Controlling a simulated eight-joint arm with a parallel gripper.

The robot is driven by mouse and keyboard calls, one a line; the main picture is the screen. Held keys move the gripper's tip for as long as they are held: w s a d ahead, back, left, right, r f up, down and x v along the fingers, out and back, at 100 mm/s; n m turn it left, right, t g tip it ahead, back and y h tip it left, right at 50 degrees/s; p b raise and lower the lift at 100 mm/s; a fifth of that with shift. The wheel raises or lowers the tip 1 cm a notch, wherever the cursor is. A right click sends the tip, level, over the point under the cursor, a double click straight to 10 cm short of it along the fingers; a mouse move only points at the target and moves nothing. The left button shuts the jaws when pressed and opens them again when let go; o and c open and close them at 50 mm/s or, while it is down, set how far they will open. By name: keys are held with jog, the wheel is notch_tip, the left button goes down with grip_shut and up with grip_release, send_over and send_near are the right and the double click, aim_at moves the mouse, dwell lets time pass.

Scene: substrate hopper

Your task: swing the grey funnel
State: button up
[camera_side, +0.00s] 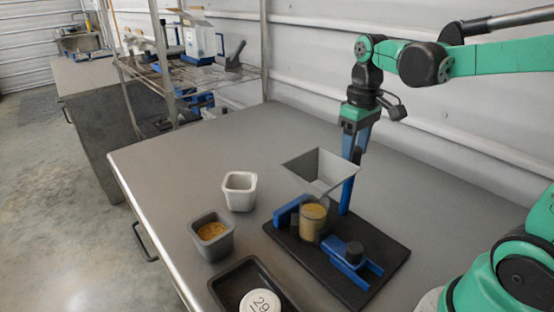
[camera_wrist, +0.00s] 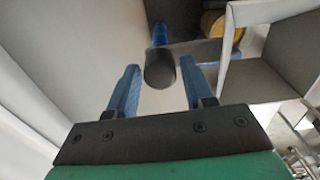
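The grey funnel (camera_side: 322,168) is a square, open-topped hopper above the dark base plate (camera_side: 374,262), next to a blue post (camera_side: 347,196). In the wrist view the funnel (camera_wrist: 285,48) fills the upper right. My gripper (camera_side: 355,157) points down just behind the funnel's right side. In the wrist view its two blue fingers (camera_wrist: 160,66) are spread apart. A dark rounded handle (camera_wrist: 160,70) shows in line with the gap between the fingertips, with space visible on both sides. A clear jar (camera_side: 312,222) with yellow contents stands under the funnel.
A white cup (camera_side: 239,191), a grey cup (camera_side: 211,236) with yellow grains and a black tray (camera_side: 252,281) holding a white disc marked 29 stand left. The table behind is clear.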

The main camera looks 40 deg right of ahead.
jog(key=c, duration=0.5)
jog(key=shift+c, duration=0.2)
jog(key=m, duration=0.4)
jog(key=shift+m, duration=0.3)
jog(key=m, duration=1.3)
jog(key=o, duration=0.9)
